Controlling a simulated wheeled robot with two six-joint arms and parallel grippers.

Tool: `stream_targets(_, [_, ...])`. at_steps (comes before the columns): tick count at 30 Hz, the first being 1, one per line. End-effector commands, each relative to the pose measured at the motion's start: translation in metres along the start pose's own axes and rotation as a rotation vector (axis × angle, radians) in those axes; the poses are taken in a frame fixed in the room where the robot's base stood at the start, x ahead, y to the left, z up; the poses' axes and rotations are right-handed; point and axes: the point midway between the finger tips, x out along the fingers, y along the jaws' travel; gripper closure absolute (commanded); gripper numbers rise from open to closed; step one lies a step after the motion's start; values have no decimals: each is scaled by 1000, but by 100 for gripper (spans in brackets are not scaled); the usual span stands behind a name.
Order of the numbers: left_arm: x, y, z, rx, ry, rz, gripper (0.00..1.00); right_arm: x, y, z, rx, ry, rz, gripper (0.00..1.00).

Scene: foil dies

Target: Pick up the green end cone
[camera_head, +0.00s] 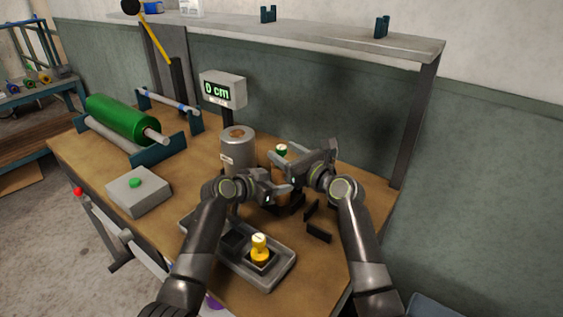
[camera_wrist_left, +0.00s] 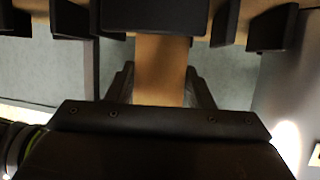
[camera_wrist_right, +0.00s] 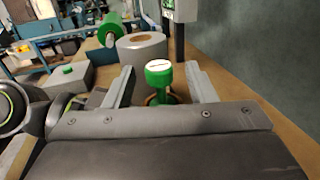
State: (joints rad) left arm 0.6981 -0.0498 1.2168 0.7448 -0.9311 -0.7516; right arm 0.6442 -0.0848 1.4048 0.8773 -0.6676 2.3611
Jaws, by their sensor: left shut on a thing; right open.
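The green end cone (camera_head: 281,149) has a pale top and shows beyond my right gripper in the head view. In the right wrist view the green end cone (camera_wrist_right: 158,76) stands upright between the two spread fingers, with a brown ring around its lower part. My right gripper (camera_head: 284,158) is open, with a finger on either side of the cone. My left gripper (camera_head: 283,189) is lower and shut on a brown piece (camera_wrist_left: 160,70), which shows as a strip between its fingers in the left wrist view. Most of that piece is hidden by the grippers.
A grey tray (camera_head: 282,270) holding a yellow end cone (camera_head: 259,246) lies at the front. A grey cylinder (camera_head: 238,150) and a "0 cm" display (camera_head: 222,90) stand behind. A green roll (camera_head: 120,118) and a button box (camera_head: 139,191) are left. Dark brackets (camera_head: 318,232) lie right.

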Motion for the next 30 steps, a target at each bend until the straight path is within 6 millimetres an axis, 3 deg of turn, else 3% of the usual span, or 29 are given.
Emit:
stream_targets(6, [0,0,0,0,-1,0,76,17,0,0,1,0,1,49])
stream_targets(14, [0,0,0,0,-1,0,76,18,0,0,0,-1,0,49])
stream_targets(25, [0,0,0,0,-1,0,76,18,0,0,0,0,0,97])
stream_targets(30, [0,0,0,0,0,0,76,18,0,0,0,-1,0,98])
